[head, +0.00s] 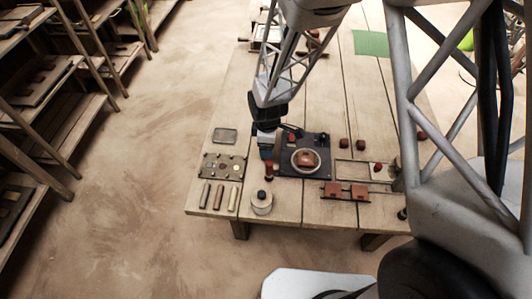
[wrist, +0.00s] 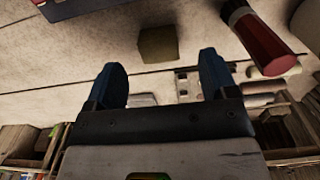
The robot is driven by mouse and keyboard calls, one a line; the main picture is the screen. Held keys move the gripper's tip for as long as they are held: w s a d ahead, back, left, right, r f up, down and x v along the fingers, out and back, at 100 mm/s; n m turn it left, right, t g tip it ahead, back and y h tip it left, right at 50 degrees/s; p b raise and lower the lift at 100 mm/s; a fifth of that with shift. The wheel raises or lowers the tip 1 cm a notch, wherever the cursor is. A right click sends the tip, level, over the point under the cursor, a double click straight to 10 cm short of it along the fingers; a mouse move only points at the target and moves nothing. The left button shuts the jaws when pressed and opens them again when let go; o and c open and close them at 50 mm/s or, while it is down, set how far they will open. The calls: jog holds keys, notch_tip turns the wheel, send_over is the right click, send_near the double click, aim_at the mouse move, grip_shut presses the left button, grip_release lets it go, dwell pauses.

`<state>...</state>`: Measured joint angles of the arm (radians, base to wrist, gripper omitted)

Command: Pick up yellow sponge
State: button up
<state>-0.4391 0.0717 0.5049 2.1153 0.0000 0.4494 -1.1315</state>
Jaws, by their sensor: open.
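In the wrist view a small dull olive-yellow block (wrist: 158,44), which looks like the yellow sponge, lies on the pale wooden tabletop. It sits beyond and roughly between my fingertips, apart from both. My gripper (wrist: 161,62) is open, its two blue fingers spread with nothing between them. In the head view my gripper (head: 267,147) is low over the table, at the left edge of the dark press board. I cannot make out the sponge in the head view; my arm and gripper may hide it.
The dark board (head: 322,142) carries a white ring around a brown tile. A plate with holes (head: 215,165), several bars and a round pot (head: 261,206) stand nearby.

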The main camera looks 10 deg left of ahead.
jog(key=shift+w+f, duration=0.1)
jog(key=shift+f, duration=2.4)
jog(key=shift+c, duration=0.4)
jog(key=c, duration=1)
jog(key=shift+r, duration=0.1)
jog(key=shift+r, duration=4.9)
